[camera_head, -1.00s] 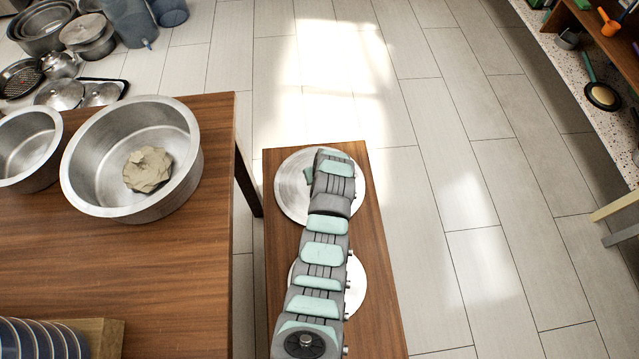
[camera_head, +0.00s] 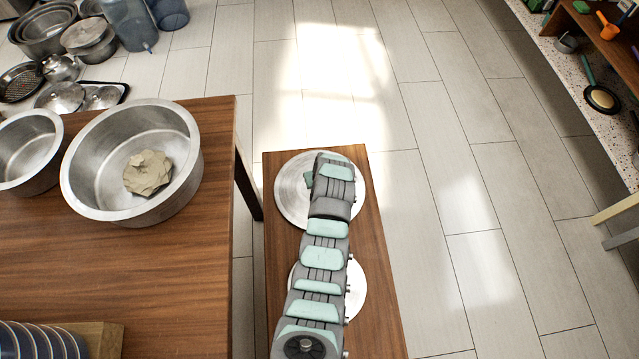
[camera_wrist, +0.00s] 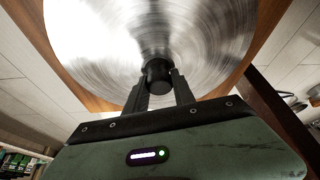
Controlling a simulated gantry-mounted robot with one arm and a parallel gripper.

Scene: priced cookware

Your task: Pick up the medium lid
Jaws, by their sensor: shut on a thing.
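A round brushed-metal lid (camera_head: 292,190) lies at the far end of the narrow wooden bench in the head view. It looks larger than a second metal lid (camera_head: 357,290) nearer on the same bench, which is partly hidden under my arm. In the wrist view the far lid (camera_wrist: 215,40) fills the top, with a black knob (camera_wrist: 157,77) at its centre. My gripper (camera_wrist: 157,88) is shut on this knob, one finger on each side. In the head view my arm hides the knob and most of my gripper.
A wooden table (camera_head: 180,270) stands left of the bench (camera_head: 378,300), with a gap between. It bears a large metal bowl (camera_head: 130,205) holding a beige lump, and a smaller bowl (camera_head: 25,150). Open tiled floor (camera_head: 440,150) lies beyond and to the right.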

